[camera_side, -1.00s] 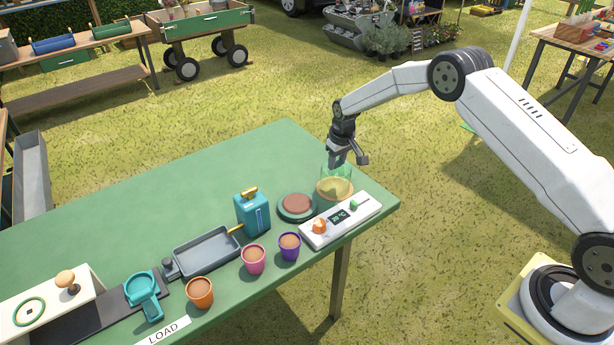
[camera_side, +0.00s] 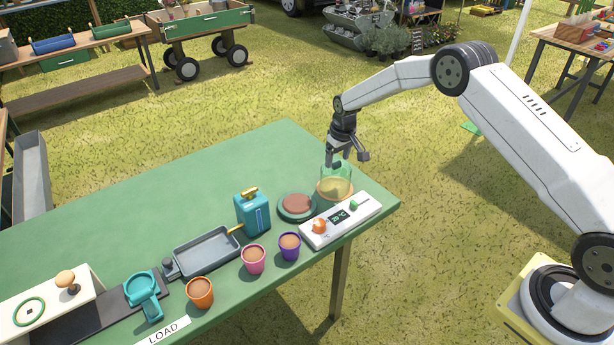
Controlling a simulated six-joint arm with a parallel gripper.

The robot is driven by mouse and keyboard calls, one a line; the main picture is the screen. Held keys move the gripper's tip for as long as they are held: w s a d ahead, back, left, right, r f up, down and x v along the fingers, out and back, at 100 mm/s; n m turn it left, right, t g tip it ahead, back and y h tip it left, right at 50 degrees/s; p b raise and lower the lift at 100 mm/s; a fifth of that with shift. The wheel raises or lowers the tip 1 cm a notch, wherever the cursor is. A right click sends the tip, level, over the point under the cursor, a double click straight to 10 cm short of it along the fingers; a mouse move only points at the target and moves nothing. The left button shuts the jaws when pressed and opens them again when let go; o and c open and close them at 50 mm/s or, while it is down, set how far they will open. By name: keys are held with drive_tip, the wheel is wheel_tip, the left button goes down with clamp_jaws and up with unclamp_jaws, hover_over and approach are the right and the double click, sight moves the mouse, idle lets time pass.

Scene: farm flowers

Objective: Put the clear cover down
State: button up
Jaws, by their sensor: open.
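The clear cover (camera_side: 336,183) is a see-through greenish dome or cylinder. It stands upright on a round tan base (camera_side: 322,193) near the right end of the green table (camera_side: 200,190). My gripper (camera_side: 347,158) is just above the cover, pointing down, with its fingers apart. The fingertips are close to the cover's top; whether they touch it I cannot tell. Nothing is seen held between them.
A white panel with a display (camera_side: 341,219) lies in front of the cover. A round dish of brown soil (camera_side: 297,206) is to its left. Further left are a teal can (camera_side: 252,212), a grey tray (camera_side: 207,251) and several soil-filled pots (camera_side: 253,259). The table's back half is clear.

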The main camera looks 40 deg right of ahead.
sight(340, 171)
wheel_tip(340, 171, up, 11)
drive_tip(key=s, duration=0.1)
drive_tip(key=shift+s+f, duration=0.15)
drive_tip(key=shift+f, duration=0.05)
drive_tip(key=shift+s, duration=0.1)
idle(0.7)
drive_tip(key=s+a, duration=0.2)
drive_tip(key=s, duration=0.8)
drive_tip(key=s+a+r, duration=0.1)
drive_tip(key=s+a, duration=0.2)
drive_tip(key=s, duration=0.7)
drive_tip(key=s+a+r+t, duration=0.1)
drive_tip(key=s+a, duration=0.1)
drive_tip(key=s, duration=0.8)
drive_tip(key=shift+a+r, duration=0.25)
